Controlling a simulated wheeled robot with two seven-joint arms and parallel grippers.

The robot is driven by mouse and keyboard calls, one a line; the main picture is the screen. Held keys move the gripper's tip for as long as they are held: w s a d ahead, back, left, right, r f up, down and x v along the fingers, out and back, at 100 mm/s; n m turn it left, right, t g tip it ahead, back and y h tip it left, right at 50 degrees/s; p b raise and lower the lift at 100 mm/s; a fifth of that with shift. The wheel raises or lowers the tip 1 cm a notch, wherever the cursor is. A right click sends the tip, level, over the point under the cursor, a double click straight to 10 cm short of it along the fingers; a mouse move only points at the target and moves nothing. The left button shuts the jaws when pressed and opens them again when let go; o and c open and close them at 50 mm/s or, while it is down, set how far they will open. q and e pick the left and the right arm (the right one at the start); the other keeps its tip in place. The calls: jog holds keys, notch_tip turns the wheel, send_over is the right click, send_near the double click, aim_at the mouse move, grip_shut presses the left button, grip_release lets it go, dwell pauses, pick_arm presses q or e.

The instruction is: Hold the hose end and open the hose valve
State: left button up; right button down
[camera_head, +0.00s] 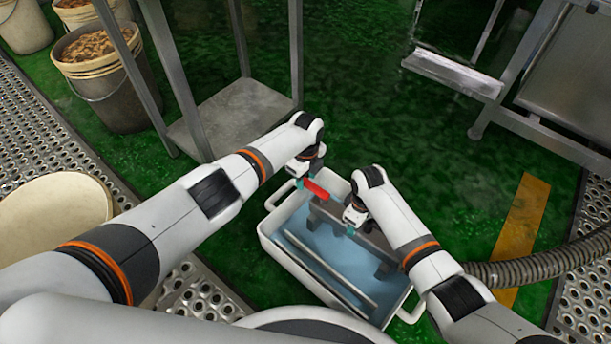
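A red valve handle (317,188) shows above the far side of a white tub (278,240). My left gripper (301,183) is at the handle's left end, its teal fingertips beside or touching it; its grip is unclear. My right gripper (350,230) points down over a grey bracket-like part (372,240) in the tub, its fingertips small and partly hidden. A grey corrugated hose (540,262) comes in from the right and passes out of sight at my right arm. I cannot make out the hose end.
The tub has a bluish inside, with a thin grey rod (330,272) in it. A metal table (240,115) stands behind my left arm. Filled buckets (100,70) stand at upper left, and a metal frame (530,120) at upper right. Green floor (400,130) is open between them.

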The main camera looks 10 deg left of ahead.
aim_at(306, 180)
jog(key=shift+s+f, duration=0.2)
jog(key=shift+f, duration=0.05)
pick_arm(q)
notch_tip(306, 180, up, 12)
dwell(0.5)
pick_arm(e)
jog(key=shift+c, duration=1)
grip_release()
jog(key=shift+w+r, duration=0.1)
jog(key=shift+w, duration=0.05)
jog(key=shift+r, duration=0.1)
pick_arm(q)
jog(key=shift+r, duration=0.1)
jog(key=shift+r+p, duration=0.45)
jog(key=shift+p, duration=0.2)
pick_arm(e)
jog(key=shift+r, duration=0.3)
